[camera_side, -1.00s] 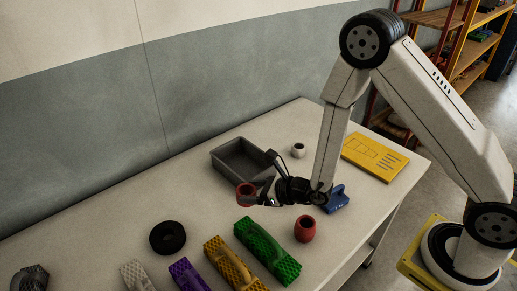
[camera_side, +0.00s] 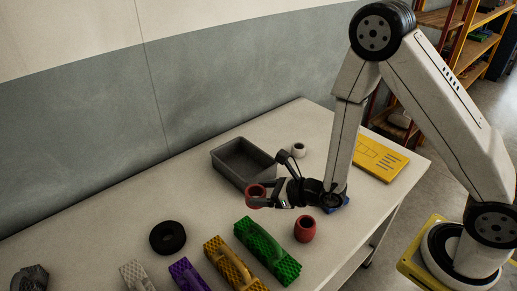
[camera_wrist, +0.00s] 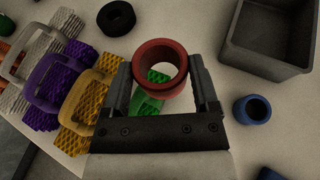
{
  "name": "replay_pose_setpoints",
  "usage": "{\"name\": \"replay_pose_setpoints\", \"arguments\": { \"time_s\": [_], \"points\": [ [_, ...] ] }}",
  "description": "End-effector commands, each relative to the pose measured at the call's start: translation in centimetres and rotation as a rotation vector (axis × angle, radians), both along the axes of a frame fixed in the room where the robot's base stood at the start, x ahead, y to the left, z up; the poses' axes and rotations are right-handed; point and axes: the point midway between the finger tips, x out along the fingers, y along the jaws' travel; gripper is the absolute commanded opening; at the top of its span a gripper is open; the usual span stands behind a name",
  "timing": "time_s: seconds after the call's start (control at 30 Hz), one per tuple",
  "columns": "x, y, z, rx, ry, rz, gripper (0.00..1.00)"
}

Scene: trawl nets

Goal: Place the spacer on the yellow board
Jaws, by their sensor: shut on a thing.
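The spacer, a short red hollow cylinder (camera_side: 255,202), is held between the two fingers of my gripper (camera_side: 262,192). In the wrist view the red spacer (camera_wrist: 160,84) sits between the fingertips (camera_wrist: 160,80), with its open bore facing the camera. My gripper is shut on it, and it appears to be above the table. The yellow board (camera_side: 389,162) lies flat at the table's right end, partly hidden behind my arm. The gripper is well to the left of the board. The board is not in the wrist view.
A grey tray (camera_side: 217,161) stands just behind the gripper. A white hollow piece (camera_side: 299,150), a red barrel-shaped piece (camera_side: 304,231) and a blue ring (camera_wrist: 239,112) stand nearby. A black ring (camera_side: 155,238) and several coloured net bundles (camera_side: 267,250) lie toward the front.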

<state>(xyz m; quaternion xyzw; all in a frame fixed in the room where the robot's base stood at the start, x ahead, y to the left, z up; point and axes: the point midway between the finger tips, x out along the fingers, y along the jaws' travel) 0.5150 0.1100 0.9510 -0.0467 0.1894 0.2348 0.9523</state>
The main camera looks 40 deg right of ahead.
Motion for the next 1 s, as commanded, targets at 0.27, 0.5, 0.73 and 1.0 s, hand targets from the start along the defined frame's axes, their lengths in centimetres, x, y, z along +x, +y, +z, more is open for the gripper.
{"name": "replay_pose_setpoints", "arguments": {
  "time_s": [0.27, 0.5, 0.73, 1.0],
  "points": [
    [0.3, -1.0, 0.1, 0.001, 0.000, -0.019, 0.19],
    [0.9, -4.5, 0.2, 0.003, -0.001, -0.080, 0.19],
    [1.2, -9.8, 0.5, 0.006, -0.001, -0.170, 0.19],
    [0.7, -16.1, 0.8, 0.008, -0.002, -0.275, 0.19]
  ]
}}
